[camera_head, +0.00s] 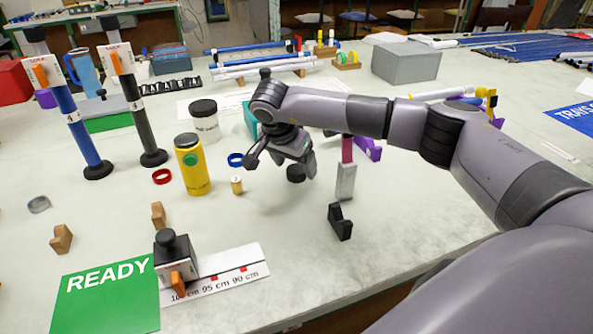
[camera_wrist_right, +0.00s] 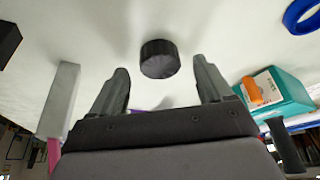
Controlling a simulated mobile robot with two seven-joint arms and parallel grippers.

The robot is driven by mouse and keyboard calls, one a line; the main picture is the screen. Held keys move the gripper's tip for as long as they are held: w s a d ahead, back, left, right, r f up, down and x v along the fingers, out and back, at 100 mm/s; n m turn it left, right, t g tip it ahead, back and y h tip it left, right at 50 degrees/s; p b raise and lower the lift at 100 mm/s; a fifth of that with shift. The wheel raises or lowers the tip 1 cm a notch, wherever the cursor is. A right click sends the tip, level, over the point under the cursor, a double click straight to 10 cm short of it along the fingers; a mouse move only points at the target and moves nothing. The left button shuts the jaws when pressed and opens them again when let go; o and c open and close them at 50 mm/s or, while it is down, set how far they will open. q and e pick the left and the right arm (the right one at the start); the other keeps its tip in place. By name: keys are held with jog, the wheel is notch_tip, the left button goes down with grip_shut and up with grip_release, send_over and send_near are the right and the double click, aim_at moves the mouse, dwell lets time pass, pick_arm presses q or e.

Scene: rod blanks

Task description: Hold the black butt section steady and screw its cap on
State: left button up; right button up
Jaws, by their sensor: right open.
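A short black cap (camera_head: 296,173) lies on the table below my right gripper (camera_head: 282,164). In the right wrist view the cap (camera_wrist_right: 159,59) shows between the tips of the open fingers, and I cannot see them touching it. My left gripper is not in view.
A blue rod (camera_head: 77,128) stands left of the dark one. A yellow canister (camera_head: 191,167), a white jar (camera_head: 205,121), a blue ring (camera_head: 235,159) and a small brass cylinder (camera_head: 237,185) stand nearby. A grey block (camera_head: 346,182) and black V-block (camera_head: 340,222) are right of the cap. The front right table is clear.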

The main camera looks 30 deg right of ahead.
aim_at(295, 170)
jog(key=shift+x, duration=0.8)
jog(key=shift+c, duration=0.3)
jog(key=c, duration=1)
jog(key=shift+r, duration=0.1)
jog(key=shift+c, duration=0.2)
notch_tip(295, 170, up, 20)
jog(key=p, duration=0.1)
